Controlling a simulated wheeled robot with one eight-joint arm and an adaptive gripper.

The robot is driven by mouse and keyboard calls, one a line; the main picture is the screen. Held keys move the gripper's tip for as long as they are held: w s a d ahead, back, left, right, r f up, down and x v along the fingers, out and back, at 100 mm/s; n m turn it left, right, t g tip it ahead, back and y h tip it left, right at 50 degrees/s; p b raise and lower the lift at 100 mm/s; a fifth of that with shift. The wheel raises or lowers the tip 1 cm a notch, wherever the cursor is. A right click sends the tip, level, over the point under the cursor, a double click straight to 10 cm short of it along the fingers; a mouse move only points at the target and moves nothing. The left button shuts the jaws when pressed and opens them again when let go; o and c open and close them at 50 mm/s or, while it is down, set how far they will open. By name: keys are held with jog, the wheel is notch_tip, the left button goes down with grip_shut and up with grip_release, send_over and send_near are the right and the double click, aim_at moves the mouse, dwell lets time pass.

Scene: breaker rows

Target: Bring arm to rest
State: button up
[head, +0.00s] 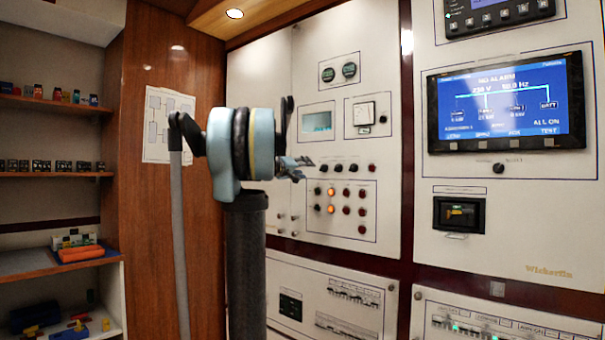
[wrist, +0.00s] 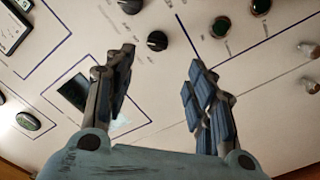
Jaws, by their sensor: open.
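My gripper (wrist: 158,88) is open and empty in the wrist view, its two padded fingers spread apart with the white panel behind them. In the head view my gripper (head: 300,168) shows partly, beside the white control panel (head: 385,220), and my arm hides part of it. The arm stands upright in the middle of the head view. I cannot tell exactly how far the fingertips are from the panel.
A blue screen (head: 507,103) is on the right-hand panel. Breaker rows (head: 352,295) sit low on the panels. Open shelves (head: 55,175) with small parts stand at the left. A wooden wall (head: 205,75) with a paper diagram (head: 158,110) is behind my arm.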

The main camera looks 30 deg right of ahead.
jog(key=s+a+f+n+g+y, duration=0.1)
jog(key=s+a+f+y, duration=0.4)
jog(key=s+a+f, duration=0.7)
jog(key=s+a+f+n+g+y, duration=0.2)
jog(key=s+a+f+y, duration=0.4)
jog(key=s+a+f, duration=0.7)
jog(key=s+a+f+n+g+y, duration=0.1)
jog(key=s+a+f+y, duration=0.4)
jog(key=s+a+f, duration=0.7)
jog(key=a+f, duration=0.4)
jog(key=f, duration=1.1)
jog(key=shift+s+a+n+g+y, duration=0.2)
jog(key=shift+s+n+g+y, duration=0.1)
jog(key=shift+s+n+g, duration=0.1)
